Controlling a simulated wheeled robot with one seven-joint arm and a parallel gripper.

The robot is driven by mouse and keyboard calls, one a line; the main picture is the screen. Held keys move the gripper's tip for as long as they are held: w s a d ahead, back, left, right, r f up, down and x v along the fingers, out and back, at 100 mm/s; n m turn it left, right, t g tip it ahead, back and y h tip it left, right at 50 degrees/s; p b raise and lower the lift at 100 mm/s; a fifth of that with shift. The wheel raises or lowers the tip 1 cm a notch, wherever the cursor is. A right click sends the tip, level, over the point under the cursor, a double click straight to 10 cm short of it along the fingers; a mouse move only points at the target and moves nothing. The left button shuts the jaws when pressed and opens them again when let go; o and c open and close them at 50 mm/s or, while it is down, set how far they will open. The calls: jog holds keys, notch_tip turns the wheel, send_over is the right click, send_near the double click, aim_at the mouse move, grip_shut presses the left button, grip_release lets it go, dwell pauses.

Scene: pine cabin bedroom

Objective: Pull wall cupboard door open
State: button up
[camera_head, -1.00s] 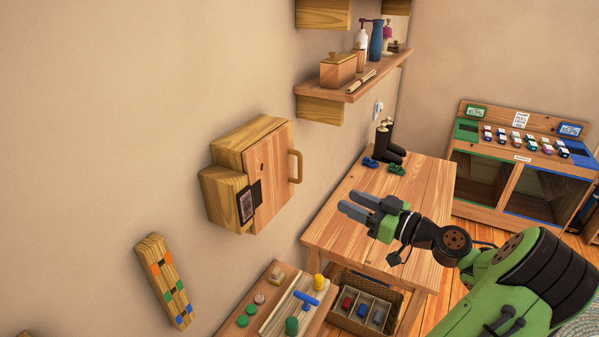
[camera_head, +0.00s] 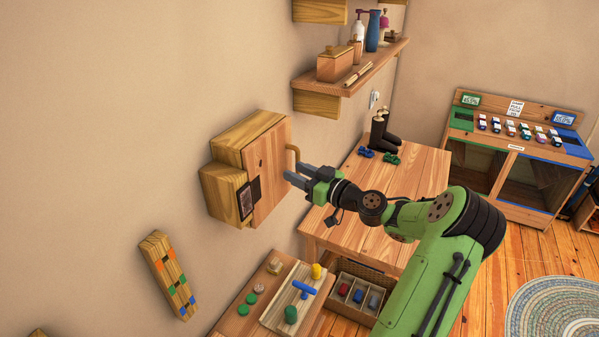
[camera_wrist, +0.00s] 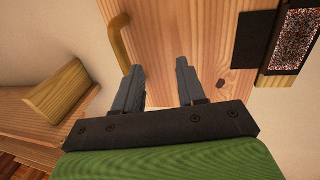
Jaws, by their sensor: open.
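The wooden wall cupboard (camera_head: 232,190) hangs on the beige wall, and its door (camera_head: 268,172) looks shut. The door's bar handle (camera_head: 291,158) is on its right edge in the head view; its lower part is hidden behind my gripper. My gripper (camera_head: 288,174) is at the door's right side, beside the handle, with its fingers pointing at the cupboard. In the wrist view, the two fingers (camera_wrist: 157,78) are apart with nothing between them. The handle (camera_wrist: 118,42) lies just left of the left finger, outside the gap, and the door (camera_wrist: 185,35) fills the view ahead.
A wall shelf (camera_head: 375,65) with bottles and a box is above right. A wooden table (camera_head: 420,172) with boots (camera_head: 383,135) stands beneath my arm. A low bench (camera_head: 262,280) with toys and a basket (camera_head: 345,310) are below. Bare wall lies left of the cupboard.

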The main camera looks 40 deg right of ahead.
grip_shut()
dwell(1.1)
grip_release()
jog(key=s+a+b, duration=0.1)
jog(key=s+b, duration=0.3)
jog(key=s, duration=1.4)
jog(key=shift+s+a, duration=0.25)
jog(key=shift+s, duration=0.05)
